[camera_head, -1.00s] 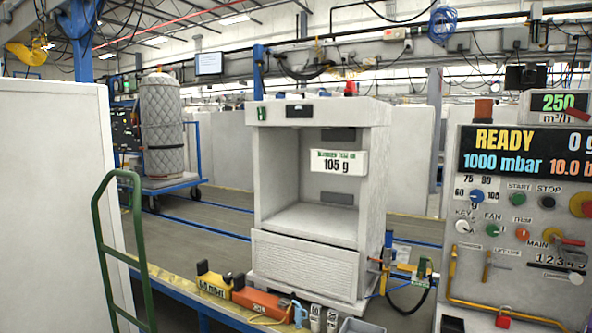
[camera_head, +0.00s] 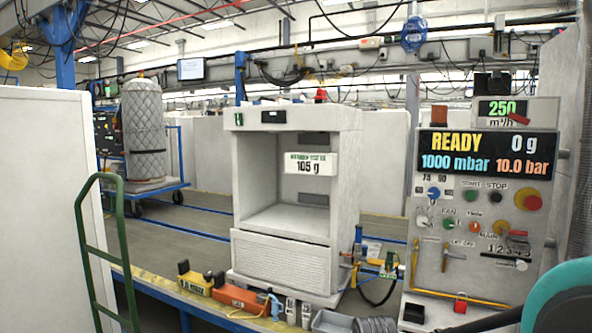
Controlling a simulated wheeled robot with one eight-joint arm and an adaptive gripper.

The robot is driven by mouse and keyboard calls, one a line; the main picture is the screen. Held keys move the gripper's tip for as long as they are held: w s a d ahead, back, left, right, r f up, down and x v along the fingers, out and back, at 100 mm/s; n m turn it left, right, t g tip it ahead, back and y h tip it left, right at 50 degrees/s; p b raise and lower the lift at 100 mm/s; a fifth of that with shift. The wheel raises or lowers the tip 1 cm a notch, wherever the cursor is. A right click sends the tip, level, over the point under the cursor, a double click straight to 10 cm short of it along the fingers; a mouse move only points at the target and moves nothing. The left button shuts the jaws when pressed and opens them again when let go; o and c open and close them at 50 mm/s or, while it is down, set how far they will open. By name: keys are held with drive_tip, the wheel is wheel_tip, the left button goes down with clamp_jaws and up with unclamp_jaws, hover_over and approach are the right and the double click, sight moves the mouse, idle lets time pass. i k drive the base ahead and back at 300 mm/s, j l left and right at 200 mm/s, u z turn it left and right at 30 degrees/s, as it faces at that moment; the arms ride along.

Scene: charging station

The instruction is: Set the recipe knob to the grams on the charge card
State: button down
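The charge card (camera_head: 310,163) is a white sign with a green heading on the back wall of the grey cabinet, and it reads 105 g. The recipe knob (camera_head: 433,193) is a small blue dial on the control panel at the right, below the display. Numbers such as 75 and 90 stand around it; its pointer is too small to read. The display (camera_head: 487,152) shows READY, 0 g, 1000 mbar and 10.0 bar. My gripper is out of view; only a teal and dark piece of my arm shows at the lower right corner.
The panel (camera_head: 415,260) also carries START and STOP buttons, a key switch, a red and yellow stop knob (camera_head: 529,202) and levers. The open cabinet (camera_head: 240,190) stands left of it. Tools and small bins line the bench's front edge. A green handrail (camera_head: 85,240) is at the left.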

sight(433, 192)
drive_tip(key=z, duration=1.2)
